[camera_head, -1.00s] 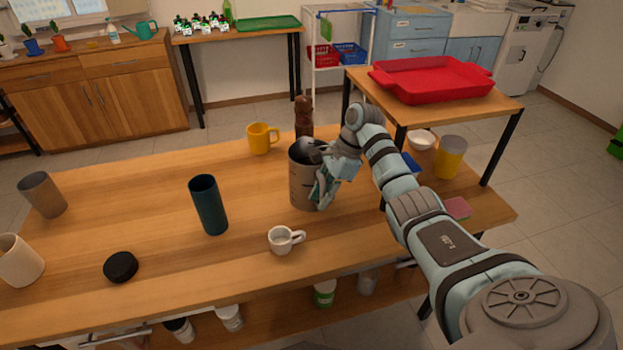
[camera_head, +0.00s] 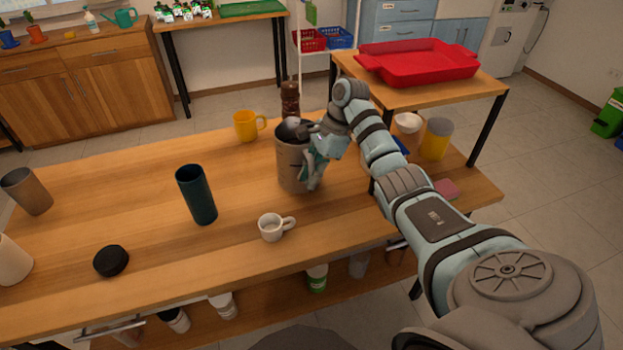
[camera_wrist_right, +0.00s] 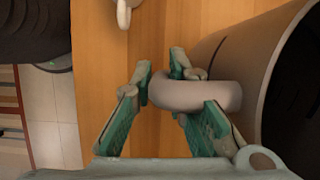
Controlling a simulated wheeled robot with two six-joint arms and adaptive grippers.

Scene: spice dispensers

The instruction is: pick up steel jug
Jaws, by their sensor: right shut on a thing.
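The steel jug (camera_head: 291,168), a tall grey-brown cylinder with an open top, stands upright near the middle of the wooden table. My right gripper (camera_head: 313,166) is at its right side. In the right wrist view the fingers (camera_wrist_right: 160,90) are on either side of the jug's rounded handle (camera_wrist_right: 210,96) and shut on it. The jug's body (camera_wrist_right: 238,48) fills the right of that view. I cannot see any clear gap under the jug. My left gripper is not in view.
A brown pepper mill (camera_head: 290,98) stands behind the jug, a yellow mug (camera_head: 246,126) behind left. A white cup (camera_head: 271,228) is in front, a dark teal tumbler (camera_head: 197,196) to the left. A raised shelf with a red tray (camera_head: 418,66) stands at the right.

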